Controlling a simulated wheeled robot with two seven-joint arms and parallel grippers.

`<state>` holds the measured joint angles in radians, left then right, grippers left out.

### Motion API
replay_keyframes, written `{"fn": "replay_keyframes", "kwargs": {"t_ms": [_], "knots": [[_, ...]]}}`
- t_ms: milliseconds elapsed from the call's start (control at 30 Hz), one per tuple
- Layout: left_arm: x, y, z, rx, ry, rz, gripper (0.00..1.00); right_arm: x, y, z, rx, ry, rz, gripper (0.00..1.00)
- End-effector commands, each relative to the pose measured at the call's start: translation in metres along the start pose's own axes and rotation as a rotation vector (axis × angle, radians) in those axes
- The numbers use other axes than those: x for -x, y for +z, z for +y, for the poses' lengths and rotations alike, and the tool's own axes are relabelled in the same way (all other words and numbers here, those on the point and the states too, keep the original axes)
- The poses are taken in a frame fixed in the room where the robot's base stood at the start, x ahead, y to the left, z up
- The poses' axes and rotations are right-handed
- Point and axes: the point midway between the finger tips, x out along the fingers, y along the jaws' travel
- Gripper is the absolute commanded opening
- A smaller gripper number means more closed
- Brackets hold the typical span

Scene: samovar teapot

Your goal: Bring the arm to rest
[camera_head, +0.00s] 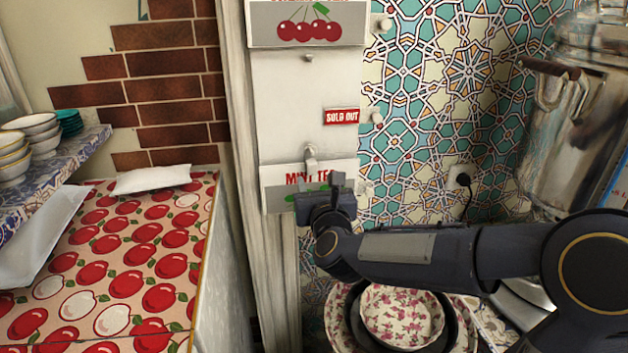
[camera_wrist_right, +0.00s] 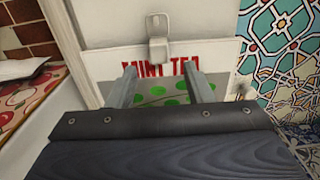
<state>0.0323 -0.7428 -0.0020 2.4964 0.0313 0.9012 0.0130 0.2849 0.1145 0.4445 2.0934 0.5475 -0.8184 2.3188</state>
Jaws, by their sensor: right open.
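My right gripper (camera_head: 326,186) reaches in from the right in the head view. It is at the lower part of a white panel on a post, in front of the mint tea sign (camera_head: 280,180). In the right wrist view its two fingers (camera_wrist_right: 161,88) are apart with nothing between them, and they point at the mint tea sign (camera_wrist_right: 215,75). A metal hook (camera_wrist_right: 157,38) is just beyond the fingertips. I cannot tell whether the fingers touch the sign. My left gripper is not in view.
A sold out sign (camera_head: 341,116) and a cherry sign (camera_head: 305,24) hang above. A metal samovar (camera_head: 575,120) stands at the right. A flowered bowl (camera_head: 402,312) is below my right arm. Stacked bowls (camera_head: 40,132) and a cherry-print counter (camera_head: 125,255) are at the left.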

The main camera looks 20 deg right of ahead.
Motion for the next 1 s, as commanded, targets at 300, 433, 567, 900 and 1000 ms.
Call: {"fn": "replay_keyframes", "kwargs": {"t_ms": [300,433,567,900,1000], "knots": [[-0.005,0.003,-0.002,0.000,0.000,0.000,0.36,0.032,0.000,0.000,0.000,0.001,0.000,0.46],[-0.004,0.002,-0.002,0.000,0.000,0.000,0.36,0.034,0.001,0.001,0.018,0.009,0.003,0.46],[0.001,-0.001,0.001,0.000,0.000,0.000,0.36,0.043,0.007,0.008,0.184,0.077,0.024,0.46],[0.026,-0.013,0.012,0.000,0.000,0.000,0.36,0.128,-0.004,0.029,1.232,0.553,0.051,0.46],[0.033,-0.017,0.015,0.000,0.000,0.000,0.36,0.162,-0.017,0.026,1.536,0.727,0.009,0.46]]}}
